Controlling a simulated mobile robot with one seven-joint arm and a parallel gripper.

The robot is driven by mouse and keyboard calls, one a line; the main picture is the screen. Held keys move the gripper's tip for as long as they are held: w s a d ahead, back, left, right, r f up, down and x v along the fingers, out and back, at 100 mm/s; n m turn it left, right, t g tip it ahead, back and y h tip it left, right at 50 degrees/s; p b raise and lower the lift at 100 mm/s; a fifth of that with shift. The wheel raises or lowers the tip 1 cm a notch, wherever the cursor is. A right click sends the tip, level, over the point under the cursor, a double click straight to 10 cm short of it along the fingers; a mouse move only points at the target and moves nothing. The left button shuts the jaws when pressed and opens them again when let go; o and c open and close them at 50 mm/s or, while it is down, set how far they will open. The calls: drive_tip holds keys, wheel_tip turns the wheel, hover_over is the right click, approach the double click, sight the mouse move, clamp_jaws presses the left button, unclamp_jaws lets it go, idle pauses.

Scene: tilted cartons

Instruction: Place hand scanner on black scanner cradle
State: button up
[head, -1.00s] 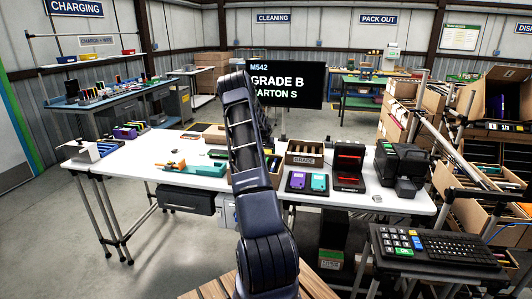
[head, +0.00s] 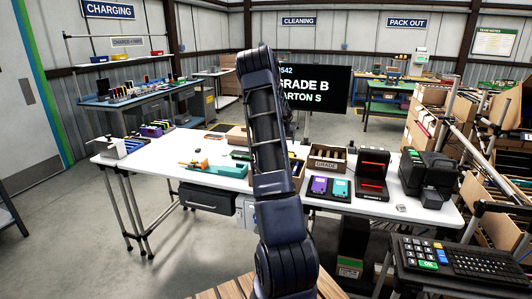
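My arm (head: 268,140) rises through the middle of the head view and hides part of the white table. My gripper is not visible; it is out of sight behind the arm or out of frame. I cannot clearly make out the hand scanner. A black stand with red-lit slots (head: 373,174) is on the right half of the table; whether it is the scanner cradle I cannot tell. An orange item lies by a teal tray (head: 222,170) left of my arm, too small to identify.
The white table (head: 160,161) also bears a purple and a teal device on a dark mat (head: 328,200), a carton marked GRADE (head: 327,165) and a black printer-like machine (head: 428,178). A keyboard stand (head: 465,262) is at front right. Open floor (head: 75,235) lies at left.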

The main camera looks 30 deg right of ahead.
drive_tip(key=s+a+r+n+y, duration=0.1)
drive_tip(key=s+a+r, duration=0.6)
drive_tip(key=a, duration=0.3)
drive_tip(key=s+a+r+n+t+y, duration=0.1)
drive_tip(key=s+a+r+n+y, duration=0.1)
drive_tip(key=s+a+r, duration=0.6)
drive_tip(key=s+a+r+n+y, duration=0.1)
drive_tip(key=s+a+r, duration=0.45)
drive_tip(key=a, duration=0.55)
drive_tip(key=s+a+n, duration=0.1)
drive_tip(key=s+a, duration=0.4)
drive_tip(key=s, duration=0.4)
drive_tip(key=s+a+n, duration=0.2)
drive_tip(key=s+a, duration=0.3)
drive_tip(key=s, duration=0.5)
drive_tip(key=s+a+n, duration=0.1)
drive_tip(key=s+a, duration=0.4)
drive_tip(key=s, duration=0.4)
drive_tip(key=shift+s+a+f+n+g, duration=0.25)
drive_tip(key=shift+s+a+n+g, duration=0.05)
drive_tip(key=shift+a+n, duration=0.1)
drive_tip(key=shift+c, duration=0.4)
